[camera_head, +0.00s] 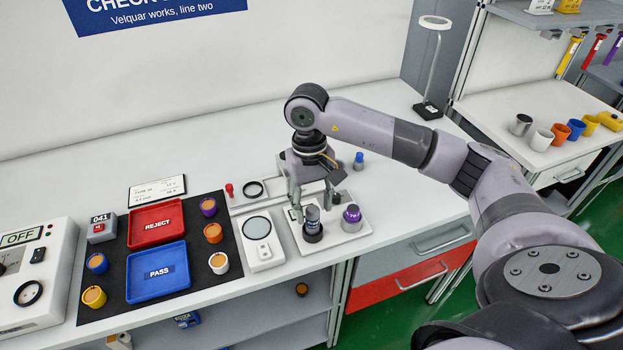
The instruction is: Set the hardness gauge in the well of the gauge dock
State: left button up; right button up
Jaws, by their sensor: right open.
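A small grey-blue cylinder, which looks like the hardness gauge (313,217), stands upright in a dark round collar (313,236) on a white plate that looks like the gauge dock (345,238). How deep it sits in the collar cannot be told. My right gripper (314,206) points down over it from above, open, with one finger on each side of its upper part. Whether the fingers touch it is not clear. A purple-topped round piece (352,215) stands on the same plate to the right. My left gripper is not in view.
A white device with a round grey face (257,227) lies just left of the dock. Red REJECT (157,223) and blue PASS (157,270) trays lie on a black mat with several small pots. A blue-topped piece (359,161) stands behind.

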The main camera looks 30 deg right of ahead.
notch_tip(320, 180, up, 10)
jog(key=w, duration=0.1)
jog(key=shift+d+r+b, duration=0.15)
jog(key=shift+b, duration=0.25)
jog(key=shift+w, duration=0.1)
